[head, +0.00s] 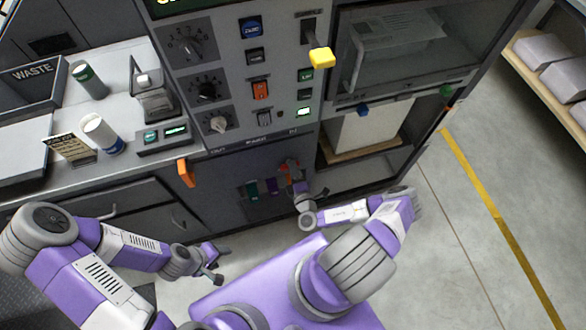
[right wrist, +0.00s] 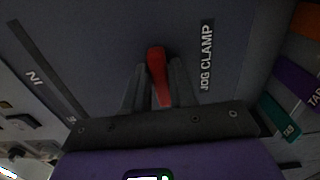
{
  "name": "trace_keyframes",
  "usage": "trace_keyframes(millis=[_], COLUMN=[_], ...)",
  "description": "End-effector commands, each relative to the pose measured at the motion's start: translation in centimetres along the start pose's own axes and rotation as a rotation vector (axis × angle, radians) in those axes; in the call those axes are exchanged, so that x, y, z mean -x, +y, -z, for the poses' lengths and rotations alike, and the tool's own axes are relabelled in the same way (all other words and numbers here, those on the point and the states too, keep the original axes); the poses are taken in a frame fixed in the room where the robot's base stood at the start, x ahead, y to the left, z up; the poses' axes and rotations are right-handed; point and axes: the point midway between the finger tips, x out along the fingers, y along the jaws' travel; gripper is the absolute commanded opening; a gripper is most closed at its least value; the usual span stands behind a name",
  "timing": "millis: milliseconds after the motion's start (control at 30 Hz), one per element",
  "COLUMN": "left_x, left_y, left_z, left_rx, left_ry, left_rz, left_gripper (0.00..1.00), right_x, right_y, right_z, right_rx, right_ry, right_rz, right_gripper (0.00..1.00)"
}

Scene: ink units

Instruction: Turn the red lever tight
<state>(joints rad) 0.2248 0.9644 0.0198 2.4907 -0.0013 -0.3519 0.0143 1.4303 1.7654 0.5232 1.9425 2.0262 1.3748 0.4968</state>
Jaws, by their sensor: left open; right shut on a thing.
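The red lever (right wrist: 156,66) sits on the dark machine panel, beside the white words JOG CLAMP, in the right wrist view. My right gripper (right wrist: 159,88) is shut on it, with one dark finger on each side. In the head view the red part (head: 290,167) shows low on the machine front, partly covered by my right gripper (head: 297,180). The lever's base and the clamp behind it cannot be made out. My left gripper (head: 222,264) is open and empty, low in front of the cabinets and away from the lever.
Teal and purple tabs (head: 262,188) lie beside the lever. An orange handle (head: 186,173) sticks out to the left. A yellow-tipped lever (head: 321,58) juts from the control panel above. The counter (head: 125,160) holds cups and a small device. Open floor (head: 450,250) lies at right.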

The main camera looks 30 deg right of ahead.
Motion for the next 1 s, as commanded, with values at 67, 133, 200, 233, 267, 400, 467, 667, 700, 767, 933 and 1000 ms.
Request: trace_keyframes(millis=[67,133,200,233,267,400,467,667,700,767,933,1000], left_x=[-0.03,-0.04,-0.04,-0.04,-0.04,-0.04,-0.04,-0.04,-0.04,-0.04,-0.04,-0.01], left_y=[-0.01,-0.01,-0.01,-0.01,-0.01,-0.02,-0.02,-0.01,-0.01,-0.01,-0.01,0.00], left_z=[0.00,0.00,0.00,0.00,0.00,0.00,0.00,0.00,0.00,0.00,0.00,0.00], left_rx=[0.000,0.000,0.000,0.000,0.000,0.000,0.000,0.000,0.000,0.000,0.000,0.000], left_ry=[0.000,0.000,0.000,0.000,0.000,0.000,0.000,0.000,0.000,0.000,0.000,0.000], left_rz=[0.000,0.000,0.000,0.000,0.000,0.000,0.000,0.000,0.000,0.000,0.000,0.000], left_gripper=[0.55,0.55,0.55,0.55,0.55,0.55,0.55,0.55,0.55,0.55,0.55,0.55], right_x=[0.05,0.05,0.05,0.05,0.05,0.05,0.05,0.05,0.05,0.04,0.03,0.20], right_y=[-0.06,-0.07,-0.07,-0.06,-0.06,-0.06,-0.06,-0.07,-0.06,-0.06,-0.04,-0.05], right_z=[0.01,0.01,0.01,0.01,0.01,0.01,0.01,0.01,0.01,0.01,0.01,0.00], right_rx=[-0.017,-0.025,-0.030,-0.032,-0.033,-0.034,-0.034,-0.033,-0.033,-0.033,-0.032,-0.032], right_ry=[0.000,0.000,0.000,0.000,0.000,0.000,0.000,0.000,0.000,0.000,0.000,0.000], right_rz=[0.001,0.001,0.001,0.001,0.001,0.001,0.001,0.002,0.001,0.001,0.001,0.001], right_gripper=[0.00,0.00,0.00,0.00,0.00,0.00,0.00,0.39,0.45,0.45,0.45,0.45])
